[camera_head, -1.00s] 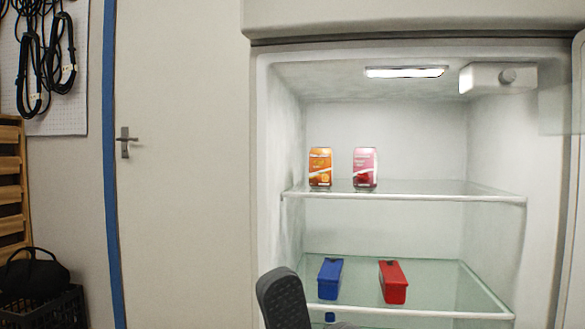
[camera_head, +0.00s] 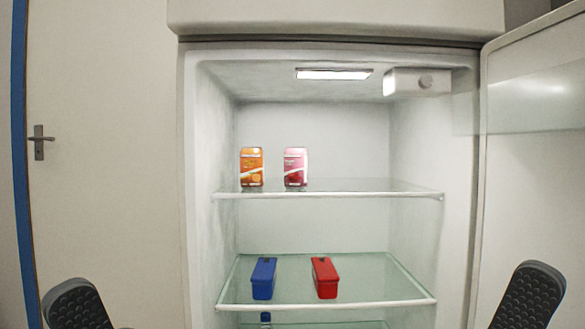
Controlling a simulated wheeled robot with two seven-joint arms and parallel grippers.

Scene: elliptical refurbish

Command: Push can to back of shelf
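An orange can (camera_head: 251,167) and a pink-red can (camera_head: 295,167) stand upright side by side on the upper glass shelf (camera_head: 350,194) of an open fridge. Both are on the left part of that shelf, near its front. My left gripper (camera_head: 76,304) shows only in part at the bottom left, and my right gripper (camera_head: 532,295) only in part at the bottom right. Both are low, in front of the fridge and well apart from the cans. Their fingertips are cut off or hidden, so I cannot tell how they are set.
A blue box (camera_head: 263,278) and a red box (camera_head: 325,278) lie on the lower glass shelf (camera_head: 385,303). The fridge door (camera_head: 535,160) stands open at the right. A lamp (camera_head: 333,74) and a white control box (camera_head: 417,82) hang from the fridge ceiling. The upper shelf's right half is clear.

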